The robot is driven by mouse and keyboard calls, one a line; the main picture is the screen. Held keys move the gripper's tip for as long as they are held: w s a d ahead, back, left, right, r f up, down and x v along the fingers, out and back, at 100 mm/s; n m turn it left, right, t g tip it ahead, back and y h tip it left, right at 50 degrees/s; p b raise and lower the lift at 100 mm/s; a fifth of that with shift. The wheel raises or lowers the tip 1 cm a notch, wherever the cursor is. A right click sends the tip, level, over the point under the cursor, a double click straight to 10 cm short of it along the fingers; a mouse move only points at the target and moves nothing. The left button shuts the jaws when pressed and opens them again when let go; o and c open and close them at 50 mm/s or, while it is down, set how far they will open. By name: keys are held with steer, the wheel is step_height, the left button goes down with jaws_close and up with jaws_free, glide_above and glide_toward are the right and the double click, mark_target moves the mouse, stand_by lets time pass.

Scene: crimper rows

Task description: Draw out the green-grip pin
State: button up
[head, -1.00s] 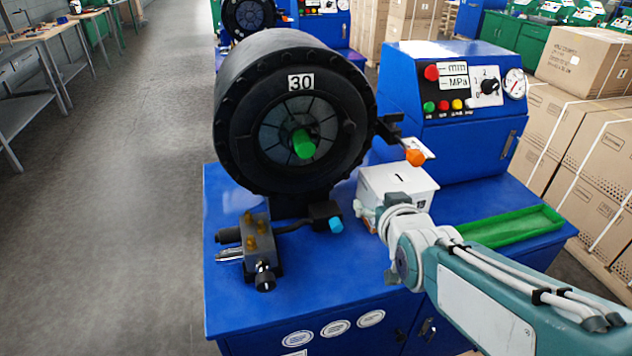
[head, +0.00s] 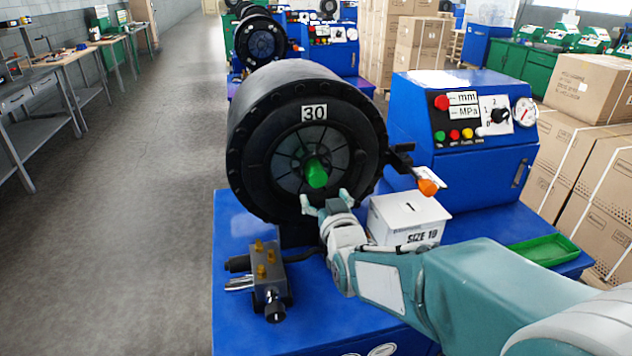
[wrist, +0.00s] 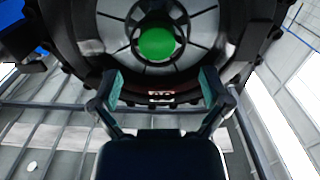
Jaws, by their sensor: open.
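The green-grip pin (head: 316,173) sticks out of the centre of the round black crimper head (head: 257,112) marked 30. In the wrist view the green grip (wrist: 156,44) shows end-on, above and beyond my fingertips. My gripper (head: 326,202) is just below the green grip, in front of the crimper's lower face. In the wrist view my gripper (wrist: 160,88) has its two fingers spread, with nothing between them. The grip and the fingers look apart.
An orange-tipped lever (head: 428,187) juts out at the crimper's right. A valve block with brass fittings (head: 267,272) sits at front left. A blue control box (head: 466,130) and green tray (head: 543,251) are at right.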

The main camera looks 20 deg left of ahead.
mark_target(318, 180)
steer(key=shift+w+a, duration=0.15)
steer(key=shift+w, duration=0.7)
steer(key=shift+x, duration=2.35)
steer(key=shift+s, duration=0.1)
steer(key=shift+a+r, duration=0.1)
steer(key=c, duration=1.3)
steer(key=shift+v, duration=6.6)
steer(key=shift+c, duration=0.2)
